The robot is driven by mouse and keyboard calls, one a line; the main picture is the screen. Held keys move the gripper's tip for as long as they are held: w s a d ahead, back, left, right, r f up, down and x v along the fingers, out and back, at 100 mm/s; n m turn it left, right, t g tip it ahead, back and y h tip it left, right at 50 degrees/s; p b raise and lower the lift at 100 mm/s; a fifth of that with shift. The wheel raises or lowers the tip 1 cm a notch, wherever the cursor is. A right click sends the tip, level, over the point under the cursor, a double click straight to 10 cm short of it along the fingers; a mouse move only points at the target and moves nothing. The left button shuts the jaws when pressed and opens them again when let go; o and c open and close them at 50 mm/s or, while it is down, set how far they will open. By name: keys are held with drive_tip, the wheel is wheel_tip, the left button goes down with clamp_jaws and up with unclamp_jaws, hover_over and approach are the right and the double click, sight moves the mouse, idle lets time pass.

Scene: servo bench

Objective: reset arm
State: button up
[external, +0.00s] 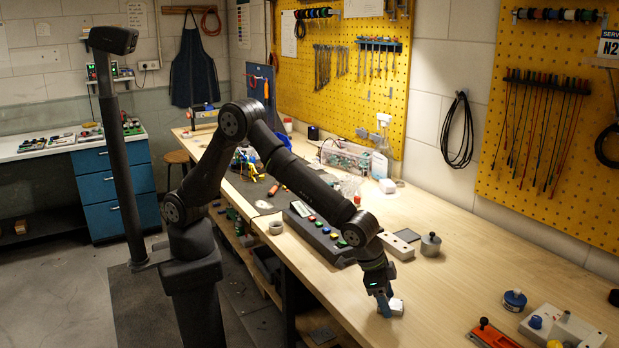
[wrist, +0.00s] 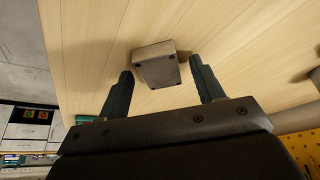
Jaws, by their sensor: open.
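My arm reaches over the wooden bench (external: 470,262) from its left side, bent downward at the wrist. My gripper (external: 385,308) is low over the bench, near its front edge. It is open, and in the wrist view its two dark fingers (wrist: 163,88) stand apart. In the wrist view the block (wrist: 156,63) shows between and just beyond the fingers. I see no clear contact between them.
A dark tray with coloured buttons (external: 318,232) lies behind my gripper, with a grey weight (external: 430,244) to its right. An orange tool (external: 492,335), a blue-lidded jar (external: 514,300) and a pale switch box (external: 562,328) stand at right. Bench between is clear.

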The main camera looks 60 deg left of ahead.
sight(394, 304)
drive_tip(key=shift+r, duration=1.85)
drive_tip(key=shift+f, duration=0.1)
